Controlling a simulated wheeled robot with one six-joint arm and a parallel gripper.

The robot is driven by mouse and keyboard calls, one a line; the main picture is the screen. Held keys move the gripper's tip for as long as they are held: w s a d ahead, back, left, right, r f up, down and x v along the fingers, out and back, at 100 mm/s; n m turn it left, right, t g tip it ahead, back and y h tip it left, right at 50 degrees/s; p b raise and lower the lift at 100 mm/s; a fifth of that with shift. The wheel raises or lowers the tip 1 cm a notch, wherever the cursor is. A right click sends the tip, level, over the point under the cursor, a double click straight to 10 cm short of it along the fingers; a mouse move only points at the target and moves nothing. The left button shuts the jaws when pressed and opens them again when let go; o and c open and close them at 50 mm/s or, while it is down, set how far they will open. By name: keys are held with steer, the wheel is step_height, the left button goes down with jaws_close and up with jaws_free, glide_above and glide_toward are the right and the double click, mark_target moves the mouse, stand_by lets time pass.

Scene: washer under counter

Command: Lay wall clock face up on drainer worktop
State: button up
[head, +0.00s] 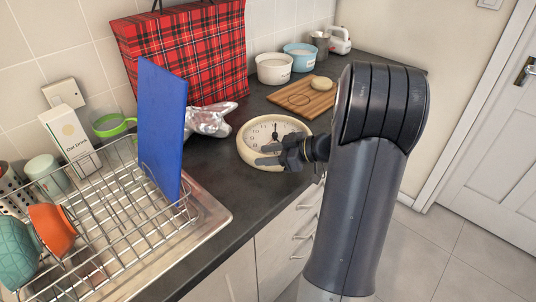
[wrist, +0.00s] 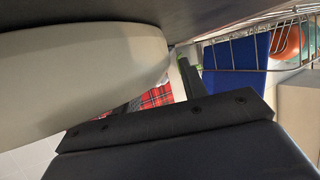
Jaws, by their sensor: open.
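The wall clock (head: 258,134) has a cream rim and a pale dial with dark hands. It lies face up on the dark worktop (head: 222,174), near the front edge in the head view. My gripper (head: 266,154) is open at the clock's near right side, its fingers over the rim and lower dial. In the wrist view a large pale curved surface, likely the clock rim (wrist: 85,75), lies between the dark jaws. Whether both jaws touch it cannot be told. My fingers hide part of the dial.
A wire dish rack (head: 112,215) with a blue board (head: 161,125) and bowls stands on the metal drainer at left. Crumpled foil (head: 209,119) and a red tartan bag (head: 190,55) are behind the clock. A wooden board (head: 300,97) lies farther right. Dark worktop is bare between rack and clock.

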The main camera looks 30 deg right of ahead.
steer(key=shift+r, duration=0.1)
steer(key=shift+r+p, duration=0.15)
steer(key=shift+p, duration=0.2)
steer(key=b+v, duration=0.2)
steer(key=v, duration=1)
steer(key=shift+a, duration=0.1)
steer(key=x, duration=0.8)
steer(key=p+x, duration=0.1)
steer(key=x, duration=0.3)
steer(key=shift+w+a+f, duration=0.1)
steer(key=shift+f, duration=0.35)
steer(key=shift+r+p, duration=0.5)
steer(key=shift+p, duration=0.1)
steer(key=shift+d+r+b, duration=0.2)
steer(key=shift+r+b, duration=0.2)
steer(key=shift+r, duration=0.5)
steer(key=shift+f, duration=0.1)
